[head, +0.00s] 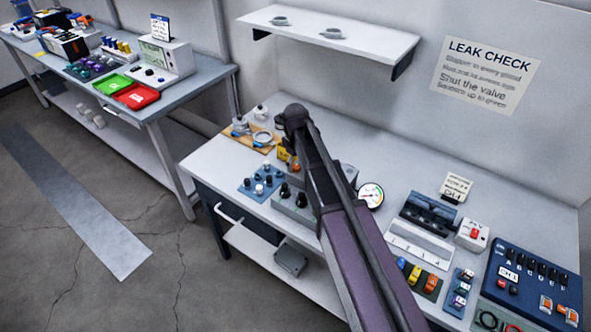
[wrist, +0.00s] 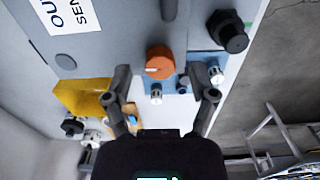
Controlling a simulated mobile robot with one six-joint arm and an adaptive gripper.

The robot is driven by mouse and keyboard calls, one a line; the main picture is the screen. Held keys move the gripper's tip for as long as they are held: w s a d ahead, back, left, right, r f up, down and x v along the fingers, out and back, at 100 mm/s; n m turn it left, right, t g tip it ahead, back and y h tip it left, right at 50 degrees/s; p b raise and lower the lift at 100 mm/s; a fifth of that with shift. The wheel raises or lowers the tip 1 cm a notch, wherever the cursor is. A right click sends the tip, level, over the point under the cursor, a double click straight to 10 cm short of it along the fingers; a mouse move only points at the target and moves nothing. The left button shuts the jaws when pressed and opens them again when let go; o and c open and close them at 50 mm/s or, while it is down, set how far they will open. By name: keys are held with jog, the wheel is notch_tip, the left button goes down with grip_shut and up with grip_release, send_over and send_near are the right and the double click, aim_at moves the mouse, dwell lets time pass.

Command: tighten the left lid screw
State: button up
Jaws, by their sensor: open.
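In the wrist view an orange round knob (wrist: 160,62) stands on a grey box (wrist: 110,30) that carries a printed label. My gripper (wrist: 164,92) is open. The orange knob shows between and beyond its fingertips, and nothing is held. A black knob (wrist: 232,30) stands on the same surface to the right, and another is cut by the top edge. I cannot tell which of these is the left lid screw. In the head view a grey box with black knobs (head: 290,200) stands beside my arm. My arm hides my gripper there.
Small pegs stand on a blue plate (head: 248,187) beside the grey box. A yellow part (wrist: 80,97) lies left of my fingers. A pressure gauge (head: 371,195) and switch boxes stand right along the bench. A shelf (head: 370,40) hangs above.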

jog(key=shift+f, duration=0.5)
grip_shut()
